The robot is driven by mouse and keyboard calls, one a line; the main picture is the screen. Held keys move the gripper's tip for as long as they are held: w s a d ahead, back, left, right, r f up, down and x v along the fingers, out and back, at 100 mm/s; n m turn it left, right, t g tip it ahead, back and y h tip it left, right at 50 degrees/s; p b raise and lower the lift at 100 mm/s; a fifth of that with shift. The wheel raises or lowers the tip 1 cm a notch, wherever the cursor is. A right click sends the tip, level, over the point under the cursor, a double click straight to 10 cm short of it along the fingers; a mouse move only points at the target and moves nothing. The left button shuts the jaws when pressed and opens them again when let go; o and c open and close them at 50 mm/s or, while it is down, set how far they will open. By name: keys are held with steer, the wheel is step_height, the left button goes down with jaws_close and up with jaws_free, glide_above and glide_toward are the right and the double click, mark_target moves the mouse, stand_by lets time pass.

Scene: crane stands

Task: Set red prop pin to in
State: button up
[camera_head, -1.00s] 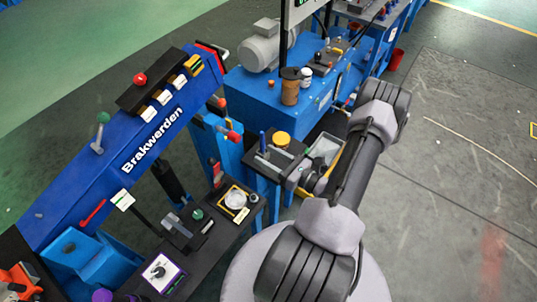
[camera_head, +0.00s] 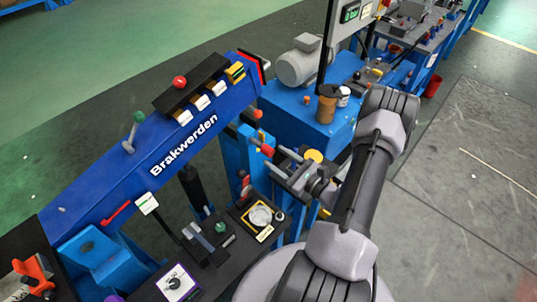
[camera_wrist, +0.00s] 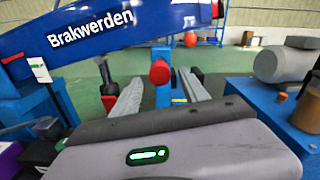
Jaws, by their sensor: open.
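The red prop pin (camera_head: 267,150) shows a red round head on the side of the blue upright post (camera_head: 236,158) under the crane arm. In the wrist view the red head (camera_wrist: 160,72) is ahead of my gripper, between the lines of its two fingers. My gripper (camera_head: 277,159) is open, its grey fingers pointing left at the pin head. In the wrist view the fingers (camera_wrist: 146,68) reach forward on either side of it. I cannot tell whether they touch it. The pin's shaft is hidden.
The blue crane arm lettered Brakwerden (camera_head: 180,150) slopes above the post. A black panel (camera_head: 228,240) with a gauge and small levers lies below. A blue bench (camera_head: 300,112) with a grey motor (camera_head: 299,65) stands behind.

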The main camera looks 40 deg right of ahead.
mark_target(272, 154)
steer(key=w, duration=0.4)
steer(key=shift+w+a+b, duration=0.2)
steer(key=shift+w+b, duration=0.05)
steer(key=shift+b, duration=0.05)
steer(key=shift+c, duration=0.2)
jaws_close()
stand_by(0.9)
